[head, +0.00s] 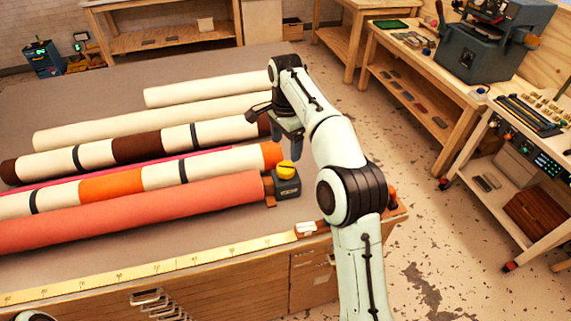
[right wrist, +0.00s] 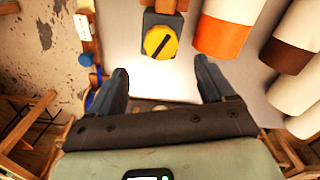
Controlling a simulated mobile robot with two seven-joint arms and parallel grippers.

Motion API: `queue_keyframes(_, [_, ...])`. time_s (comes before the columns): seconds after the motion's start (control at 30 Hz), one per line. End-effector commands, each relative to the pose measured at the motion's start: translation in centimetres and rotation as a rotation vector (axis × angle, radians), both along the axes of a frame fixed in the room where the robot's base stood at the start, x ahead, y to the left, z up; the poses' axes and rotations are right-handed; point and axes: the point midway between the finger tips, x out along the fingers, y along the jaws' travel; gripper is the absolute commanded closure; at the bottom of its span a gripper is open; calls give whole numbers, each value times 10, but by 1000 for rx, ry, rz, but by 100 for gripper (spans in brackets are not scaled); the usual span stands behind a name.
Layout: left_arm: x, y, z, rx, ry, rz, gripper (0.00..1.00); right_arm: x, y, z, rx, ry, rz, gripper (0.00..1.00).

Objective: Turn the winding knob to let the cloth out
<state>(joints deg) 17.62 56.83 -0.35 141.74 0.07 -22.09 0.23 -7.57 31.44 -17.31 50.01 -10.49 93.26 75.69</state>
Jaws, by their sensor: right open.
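The winding knob (head: 286,168) is yellow and sits on top of a dark box (head: 287,186) at the right end of the coral-red cloth roll (head: 130,210). In the right wrist view the knob (right wrist: 160,43) shows a dark slot running diagonally. My right gripper (head: 287,140) is above and just behind the knob in the head view. Its two fingers (right wrist: 165,80) are spread apart with nothing between them, and the knob lies beyond their tips, not touched. My left gripper is out of view; only a small piece of my body shows at the lower left.
Several other rolls lie side by side on the table (head: 60,105), including an orange-banded one (head: 110,185) and a brown-banded one (head: 137,148). A yellow measuring tape (head: 150,268) runs along the front edge. Benches with tools stand to the right across open floor (head: 420,220).

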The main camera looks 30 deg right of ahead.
Motion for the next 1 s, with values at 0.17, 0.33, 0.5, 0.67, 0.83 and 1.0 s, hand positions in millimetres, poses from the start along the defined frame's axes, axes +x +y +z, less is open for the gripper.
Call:
queue_keyframes(0.17, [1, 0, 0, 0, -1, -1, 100, -1, 0, -35, 1, 4, 0, 18])
queue_keyframes(0.33, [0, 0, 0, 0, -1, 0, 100, -1, 0, -65, 1, 1, 0, 18])
queue_keyframes(0.5, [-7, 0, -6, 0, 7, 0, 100, -1, 0, -84, 1, 1, -1, 18])
queue_keyframes(0.67, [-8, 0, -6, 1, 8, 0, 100, 0, 0, -89, 1, -2, -1, 18])
queue_keyframes(0.83, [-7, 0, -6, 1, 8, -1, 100, 0, 0, -88, 1, -2, -1, 18])
queue_keyframes(1.0, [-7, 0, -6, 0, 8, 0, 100, 0, 0, -88, 1, -2, -1, 57])
